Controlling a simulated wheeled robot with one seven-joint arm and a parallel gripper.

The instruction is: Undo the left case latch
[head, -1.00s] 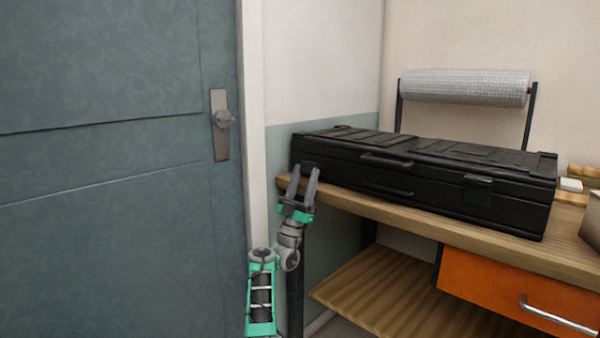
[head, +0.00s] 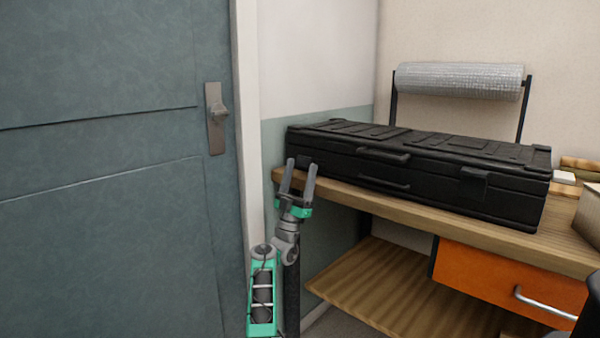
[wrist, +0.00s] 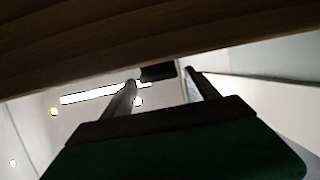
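The long black case (head: 400,165) lies shut on the wooden workbench, with its front facing me. Its left latch (head: 304,161) is a small dark block at the left end of the front, partly hidden by my fingers. My gripper (head: 301,164) is open and empty, its fingers pointing up in front of that end. I cannot tell whether it touches the latch. In the wrist view, a black block (wrist: 158,73), apparently the latch, shows beyond and between the fingertips (wrist: 160,79). The right latch (head: 474,184) lies flat against the case front.
The workbench edge (head: 400,212) runs close beside my gripper; its wooden underside (wrist: 100,40) fills the top of the wrist view. A grey-green door (head: 100,180) stands left. A lower shelf (head: 385,285) and orange drawer (head: 500,285) are below. A foil roll (head: 460,82) stands behind the case.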

